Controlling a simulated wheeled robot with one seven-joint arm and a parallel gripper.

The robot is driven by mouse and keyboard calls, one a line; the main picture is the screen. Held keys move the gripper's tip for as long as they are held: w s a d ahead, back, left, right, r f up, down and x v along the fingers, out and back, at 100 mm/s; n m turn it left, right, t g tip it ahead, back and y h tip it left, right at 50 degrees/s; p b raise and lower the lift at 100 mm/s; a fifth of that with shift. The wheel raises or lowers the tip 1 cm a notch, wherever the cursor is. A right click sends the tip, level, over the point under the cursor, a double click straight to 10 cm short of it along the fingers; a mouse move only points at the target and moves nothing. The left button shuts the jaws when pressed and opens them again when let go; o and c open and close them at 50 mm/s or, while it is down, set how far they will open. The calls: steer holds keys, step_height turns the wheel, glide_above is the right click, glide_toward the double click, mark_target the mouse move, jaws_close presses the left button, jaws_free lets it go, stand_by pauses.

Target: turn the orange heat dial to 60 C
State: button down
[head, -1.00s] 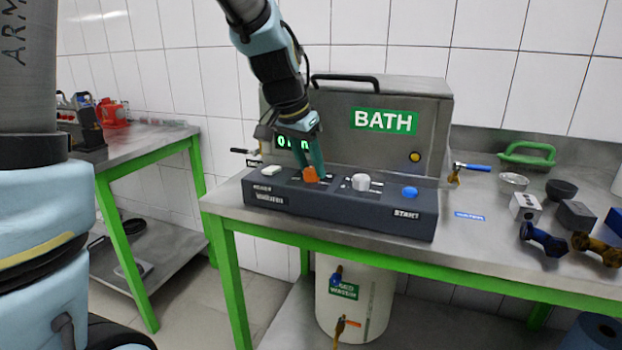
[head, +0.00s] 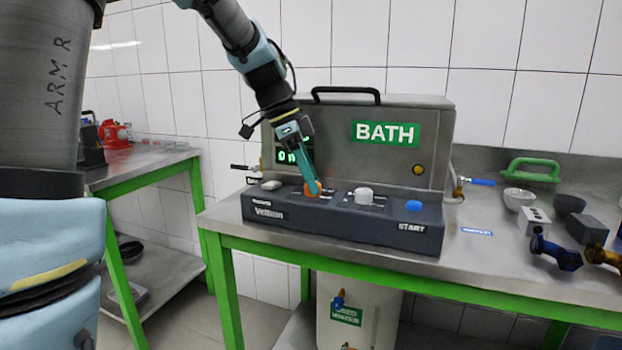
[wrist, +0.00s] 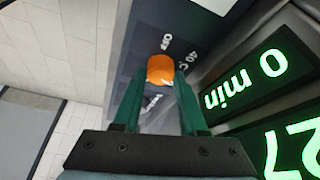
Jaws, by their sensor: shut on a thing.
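The orange heat dial (head: 313,188) is on the dark control panel (head: 340,217) in front of the steel bath. In the wrist view the orange dial (wrist: 160,70) sits between the green fingers of my gripper (wrist: 158,85). My gripper (head: 311,186) is shut on the dial, coming down at a tilt from the upper left. The marks "OFF" and "40 C" show beside the dial in the wrist view; other marks are hidden or unreadable. I cannot tell where the dial's pointer stands. A green display (wrist: 268,80) reads "0 min", with "27" partly visible below.
A white knob (head: 364,196) and a blue START button (head: 413,206) are on the panel to the right of the dial. The bath (head: 330,140) with its black handle stands behind. Bowls, blocks and dumbbells lie at the right of the table.

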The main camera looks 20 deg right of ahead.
steer(key=shift+m+g, duration=0.4)
steer(key=shift+m, duration=0.5)
steer(key=shift+y, duration=0.3)
steer(key=shift+c, duration=2.2)
jaws_free()
